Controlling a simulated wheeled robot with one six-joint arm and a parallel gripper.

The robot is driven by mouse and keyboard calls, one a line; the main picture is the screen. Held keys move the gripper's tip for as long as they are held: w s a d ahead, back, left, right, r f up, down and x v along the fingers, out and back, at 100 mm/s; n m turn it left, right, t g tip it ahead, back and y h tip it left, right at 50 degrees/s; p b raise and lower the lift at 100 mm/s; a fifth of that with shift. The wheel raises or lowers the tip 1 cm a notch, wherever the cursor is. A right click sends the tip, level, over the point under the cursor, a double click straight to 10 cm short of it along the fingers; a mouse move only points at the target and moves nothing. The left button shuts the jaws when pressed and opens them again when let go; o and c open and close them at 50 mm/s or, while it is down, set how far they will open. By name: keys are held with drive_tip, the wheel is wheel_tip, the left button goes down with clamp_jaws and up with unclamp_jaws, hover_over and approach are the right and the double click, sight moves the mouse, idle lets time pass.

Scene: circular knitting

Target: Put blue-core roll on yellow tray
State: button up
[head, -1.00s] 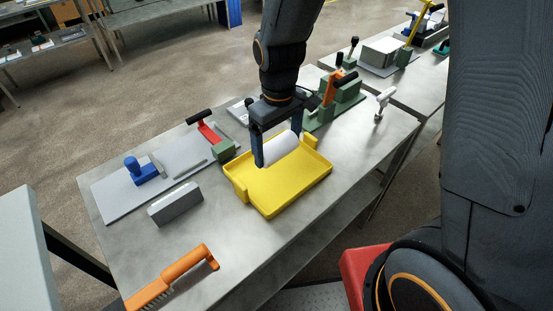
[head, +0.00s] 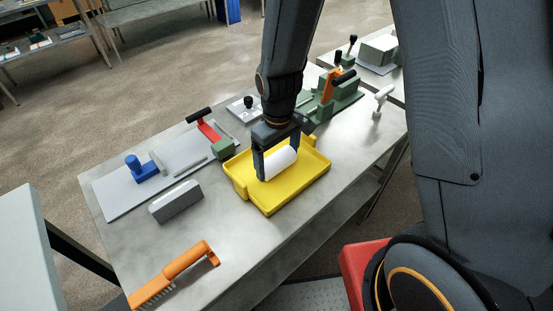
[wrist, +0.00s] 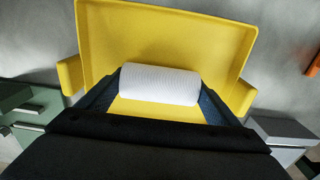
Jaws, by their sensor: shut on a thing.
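A white roll (head: 279,163) is held lengthwise between the two fingers of my gripper (head: 278,160), which is shut on its ends. The roll's core is hidden, so its colour cannot be told. The yellow tray (head: 284,197) lies on the metal table, and the roll is over its inside, low near the floor. I cannot tell whether the roll touches the tray floor. In the wrist view the roll (wrist: 160,84) lies across the near part of the tray (wrist: 165,35), with a finger at each end.
A grey block (head: 176,201) and an orange-handled brush (head: 178,270) lie left of the tray. A plate with a blue-knobbed tool (head: 139,168) and a red-handled clamp (head: 208,130) is behind. A green fixture (head: 335,100) and a white-handled tool (head: 381,98) stand at the right.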

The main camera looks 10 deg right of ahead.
sight(278, 157)
drive_tip(key=o, duration=1)
drive_tip(key=shift+f, duration=0.1)
wheel_tip(278, 157, up, 12)
drive_tip(key=b, duration=0.2)
drive_tip(key=s+d+m, duration=0.2)
drive_tip(key=d, duration=0.2)
drive_tip(key=s+d+m, duration=0.2)
drive_tip(key=s+d, duration=0.1)
drive_tip(key=d, duration=0.1)
drive_tip(key=s+d+m, duration=0.2)
drive_tip(key=d, duration=0.2)
drive_tip(key=shift+s+d+f+m+t, duration=0.25)
drive_tip(key=shift+s+f+m+t, duration=0.1)
drive_tip(key=shift+m+t, duration=0.05)
